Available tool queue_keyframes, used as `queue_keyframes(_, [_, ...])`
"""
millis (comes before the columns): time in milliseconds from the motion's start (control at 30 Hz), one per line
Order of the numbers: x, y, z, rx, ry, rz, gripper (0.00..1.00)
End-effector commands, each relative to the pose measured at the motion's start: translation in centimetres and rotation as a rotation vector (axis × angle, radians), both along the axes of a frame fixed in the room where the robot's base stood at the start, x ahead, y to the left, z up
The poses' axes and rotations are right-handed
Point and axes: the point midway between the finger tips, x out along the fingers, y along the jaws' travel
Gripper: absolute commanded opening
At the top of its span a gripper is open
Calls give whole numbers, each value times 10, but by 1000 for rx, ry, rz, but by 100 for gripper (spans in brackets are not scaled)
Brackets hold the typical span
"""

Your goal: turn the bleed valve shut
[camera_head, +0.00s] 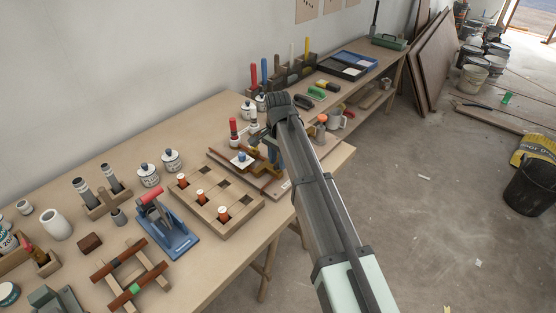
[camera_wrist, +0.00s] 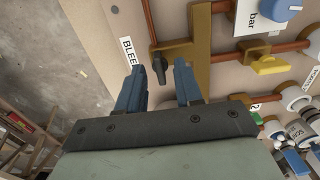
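The bleed valve's small dark handle (camera_wrist: 160,68) shows in the wrist view beside a brass fitting (camera_wrist: 200,42). A white label reading "BLEE" (camera_wrist: 130,52), partly cut off by a finger, is left of it. The handle points down the picture, roughly in line with the copper pipe (camera_wrist: 149,18) above it. My gripper (camera_wrist: 160,72) is open, with one blue finger on each side of the handle and a visible gap on both sides. In the head view my gripper (camera_head: 272,148) is over the pipe board (camera_head: 270,188); my arm hides the valve there.
In the head view a wooden block with orange-topped pieces (camera_head: 240,215) and a blue clamp tool (camera_head: 178,238) stand left of the board.

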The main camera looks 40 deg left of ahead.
Motion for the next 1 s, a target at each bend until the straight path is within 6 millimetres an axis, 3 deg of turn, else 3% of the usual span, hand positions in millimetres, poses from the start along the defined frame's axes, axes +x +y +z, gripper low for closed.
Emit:
queue_keyframes(600, [1,1,105,2,-1,0,35])
queue_keyframes(800, [1,1,126,1,-1,0,35])
queue_keyframes(1000, [0,0,134,0,0,0,35])
